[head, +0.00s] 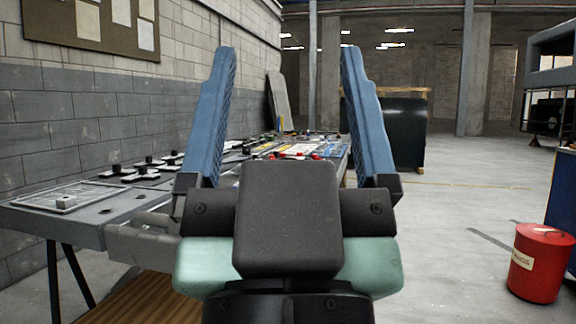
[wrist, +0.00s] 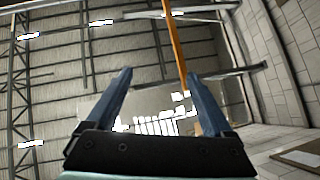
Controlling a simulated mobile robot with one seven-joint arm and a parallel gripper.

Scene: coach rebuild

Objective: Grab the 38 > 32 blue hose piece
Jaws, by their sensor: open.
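My gripper (head: 283,110) is raised in front of the head camera. Its two blue fingers are spread wide and nothing is between them. In the wrist view my gripper (wrist: 158,88) is also open and empty, pointing toward the ceiling. I cannot make out a blue hose piece in either view. A long workbench (head: 70,222) stands along the left wall behind my gripper. Small items lie on it, too small to tell apart, and my gripper hides part of it.
A red bin (head: 535,265) stands on the floor at the right. A dark cabinet (head: 402,130) is behind the bench's far end. A blue frame (head: 555,75) is at the right edge. The floor (head: 450,215) between bench and bin is clear.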

